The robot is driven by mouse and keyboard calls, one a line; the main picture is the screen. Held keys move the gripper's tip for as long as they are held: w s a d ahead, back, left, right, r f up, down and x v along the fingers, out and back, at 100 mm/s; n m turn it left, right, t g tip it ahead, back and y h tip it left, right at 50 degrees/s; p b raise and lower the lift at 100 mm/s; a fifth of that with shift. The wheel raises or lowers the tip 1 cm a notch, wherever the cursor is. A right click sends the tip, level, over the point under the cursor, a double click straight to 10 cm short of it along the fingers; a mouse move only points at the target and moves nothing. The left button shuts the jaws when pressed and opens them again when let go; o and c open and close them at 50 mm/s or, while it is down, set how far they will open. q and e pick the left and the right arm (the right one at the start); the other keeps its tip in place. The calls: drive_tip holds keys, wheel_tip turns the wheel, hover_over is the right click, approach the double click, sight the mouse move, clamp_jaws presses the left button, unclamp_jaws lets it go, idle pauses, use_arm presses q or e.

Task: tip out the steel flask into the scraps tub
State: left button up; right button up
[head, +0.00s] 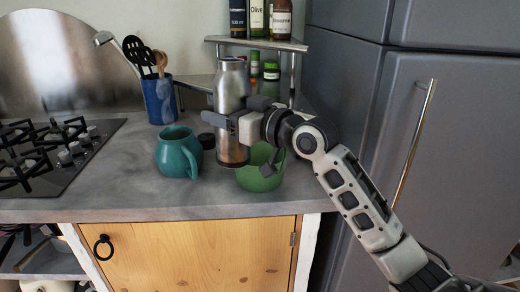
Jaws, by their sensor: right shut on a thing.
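The steel flask (231,92) stands upright over the counter, its open-looking neck at the top. My right gripper (229,121) is shut on the flask's body at about mid height, reaching in from the right. The scraps tub seems to be the green bowl (262,181), just right of the flask's lower end and below my gripper. The flask's base overlaps the tub's left edge in the picture. I cannot tell if the base touches the counter. My left gripper is not in view.
A teal jug (177,154) stands left of the flask, with a dark round lid-like object (207,141) beside it. Behind are a blue utensil pot (159,101) and a corner shelf (257,43) with bottles. A hob (55,150) lies left, a grey fridge (450,150) right.

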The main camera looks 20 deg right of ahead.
sight(228, 139)
drive_tip(key=shift+r+m+p, duration=0.45)
drive_tip(key=shift+m+p, duration=0.05)
drive_tip(key=shift+m, duration=0.2)
wheel_tip(228, 139, down, 4)
drive_tip(key=shift+r+m+b, duration=0.1)
drive_tip(key=shift+m+b, duration=0.8)
drive_tip(key=shift+b, duration=0.2)
drive_tip(key=shift+f+m, duration=0.5)
drive_tip(key=shift+f, duration=0.05)
drive_tip(key=shift+d+f+m+b, duration=0.1)
drive_tip(key=shift+f+m+b, duration=0.4)
drive_tip(key=shift+f, duration=0.1)
drive_tip(key=shift+w+r+p, duration=0.1)
drive_tip(key=shift+p, duration=0.2)
drive_tip(key=shift+d+m, duration=0.15)
drive_tip(key=shift+m, duration=0.75)
drive_tip(key=shift+a+f+m+p, duration=0.2)
drive_tip(key=shift+a+m+p, duration=0.1)
drive_tip(key=shift+m+p, duration=0.85)
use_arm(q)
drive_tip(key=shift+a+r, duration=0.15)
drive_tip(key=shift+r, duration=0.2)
use_arm(e)
drive_tip(key=shift+s+a+f+m, duration=0.1)
drive_tip(key=shift+s+f+m, duration=0.05)
drive_tip(key=shift+s+m, duration=0.2)
